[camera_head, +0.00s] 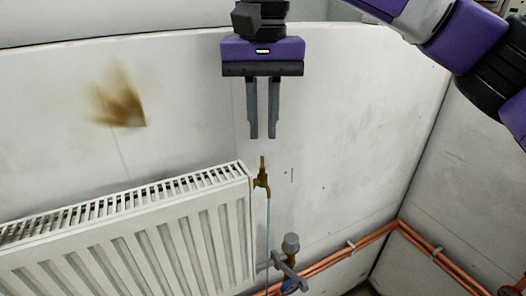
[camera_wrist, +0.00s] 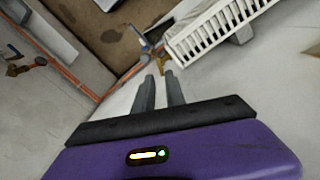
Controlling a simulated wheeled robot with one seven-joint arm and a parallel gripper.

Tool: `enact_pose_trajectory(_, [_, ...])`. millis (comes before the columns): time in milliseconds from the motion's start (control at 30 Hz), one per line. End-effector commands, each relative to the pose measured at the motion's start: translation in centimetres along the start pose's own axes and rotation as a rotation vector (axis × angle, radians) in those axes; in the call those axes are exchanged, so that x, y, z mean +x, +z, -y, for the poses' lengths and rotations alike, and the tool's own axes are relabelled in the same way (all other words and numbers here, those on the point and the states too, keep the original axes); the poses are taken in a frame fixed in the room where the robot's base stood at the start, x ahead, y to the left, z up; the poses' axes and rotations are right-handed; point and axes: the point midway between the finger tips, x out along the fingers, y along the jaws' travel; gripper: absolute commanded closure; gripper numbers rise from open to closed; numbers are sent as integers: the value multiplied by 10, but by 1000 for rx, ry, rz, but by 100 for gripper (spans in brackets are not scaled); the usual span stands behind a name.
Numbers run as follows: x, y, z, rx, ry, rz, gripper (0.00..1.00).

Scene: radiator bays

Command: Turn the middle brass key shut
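A small brass key (camera_head: 262,176) stands upright at the top right corner of the white radiator, on top of a thin pale pipe. My gripper (camera_head: 263,137) is above it, fingers pointing down, parted and empty, with a gap between the fingertips and the key. In the wrist view my gripper (camera_wrist: 159,75) points toward the radiator's end, where a brass piece (camera_wrist: 161,52) shows just beyond the fingertips. Its exact turn is too small to tell. Only one such key shows in the head view, so I cannot tell from it which is the middle one.
The white radiator (camera_head: 130,235) fills the lower left and also shows in the wrist view (camera_wrist: 215,32). A grey-handled valve (camera_head: 290,245) and copper pipes (camera_head: 345,250) lie low on the right. Another brass fitting (camera_wrist: 14,69) is at the wrist view's left. The wall carries a brown stain.

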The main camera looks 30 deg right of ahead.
Motion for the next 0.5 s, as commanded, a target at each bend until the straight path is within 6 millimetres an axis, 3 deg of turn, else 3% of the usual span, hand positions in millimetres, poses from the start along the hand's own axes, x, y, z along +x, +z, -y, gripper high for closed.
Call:
enact_pose_trajectory(300, [47, 1, 0, 1, -2, 3, 85])
enact_pose_trajectory(500, [60, 1, 1, 1, -3, 2, 85])
